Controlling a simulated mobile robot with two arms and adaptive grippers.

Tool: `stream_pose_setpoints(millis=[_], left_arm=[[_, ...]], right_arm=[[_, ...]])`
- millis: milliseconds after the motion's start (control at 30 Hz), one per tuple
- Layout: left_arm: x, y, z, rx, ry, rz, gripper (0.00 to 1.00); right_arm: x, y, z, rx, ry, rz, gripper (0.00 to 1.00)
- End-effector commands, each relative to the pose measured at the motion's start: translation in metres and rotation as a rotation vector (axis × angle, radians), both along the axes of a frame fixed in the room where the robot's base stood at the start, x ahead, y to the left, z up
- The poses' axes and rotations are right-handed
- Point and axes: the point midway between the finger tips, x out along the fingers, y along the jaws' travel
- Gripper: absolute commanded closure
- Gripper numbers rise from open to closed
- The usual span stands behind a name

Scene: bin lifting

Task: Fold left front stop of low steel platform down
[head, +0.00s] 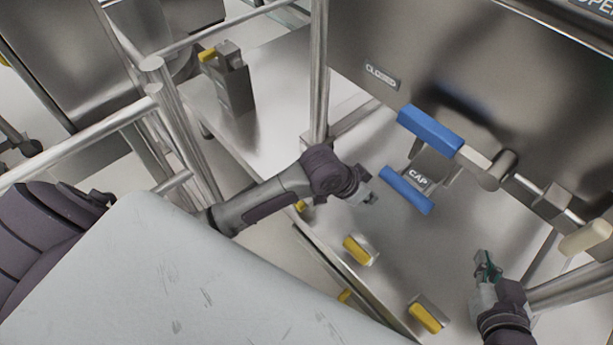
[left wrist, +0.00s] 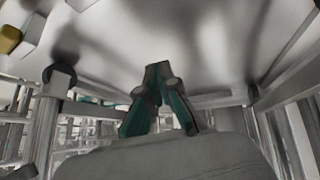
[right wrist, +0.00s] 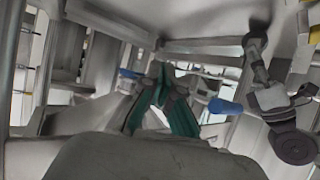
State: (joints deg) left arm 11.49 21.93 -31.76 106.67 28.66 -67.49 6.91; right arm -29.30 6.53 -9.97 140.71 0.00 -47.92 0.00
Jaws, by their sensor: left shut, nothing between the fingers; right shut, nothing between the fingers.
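The low steel platform (head: 385,285) lies under both hands. Yellow-topped stops sit on it, one (head: 358,250) below my left gripper and one (head: 425,318) left of my right gripper. I cannot tell for certain which is the left front stop. My left gripper (head: 369,198) is shut and empty, apart from the stops; its green fingers meet in the left wrist view (left wrist: 158,75), where a yellow piece (left wrist: 10,38) shows at the upper left. My right gripper (head: 486,262) is shut and empty over the platform's right part; its closed fingers show in the right wrist view (right wrist: 162,85).
A steel bin (head: 470,70) with a blue handle bar (head: 430,130) stands behind. A blue-barred "CAP" part (head: 407,190) is near my left gripper. Steel posts and rails (head: 318,80) stand at left. A post with a yellow top (head: 233,85) stands upright farther left.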

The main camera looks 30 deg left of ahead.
Motion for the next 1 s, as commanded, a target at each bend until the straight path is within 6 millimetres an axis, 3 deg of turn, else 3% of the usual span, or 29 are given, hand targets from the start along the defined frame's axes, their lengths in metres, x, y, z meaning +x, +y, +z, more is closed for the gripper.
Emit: stream_pose_setpoints(millis=[33, 200, 300, 400, 800, 1000], left_arm=[[0.016, 0.022, 0.0, 0.076, 0.073, 0.001, 1.0], [0.041, 0.101, 0.001, 0.27, 0.331, 0.07, 1.0], [0.049, 0.136, 0.012, 0.333, 0.427, 0.123, 1.0], [0.051, 0.157, 0.02, 0.364, 0.481, 0.156, 1.0], [0.051, 0.164, 0.022, 0.375, 0.504, 0.169, 1.0], [0.051, 0.163, 0.012, 0.374, 0.503, 0.168, 1.0]], right_arm=[[-0.003, -0.002, 0.002, -0.007, 0.028, -0.002, 1.0], [-0.014, -0.006, -0.005, -0.027, 0.114, -0.009, 1.0], [-0.018, -0.008, -0.008, -0.034, 0.146, -0.01, 1.0], [-0.02, -0.009, -0.01, -0.038, 0.164, -0.012, 1.0], [-0.021, -0.009, -0.012, -0.039, 0.168, -0.012, 1.0], [-0.01, -0.004, -0.002, -0.02, 0.086, -0.006, 1.0]])
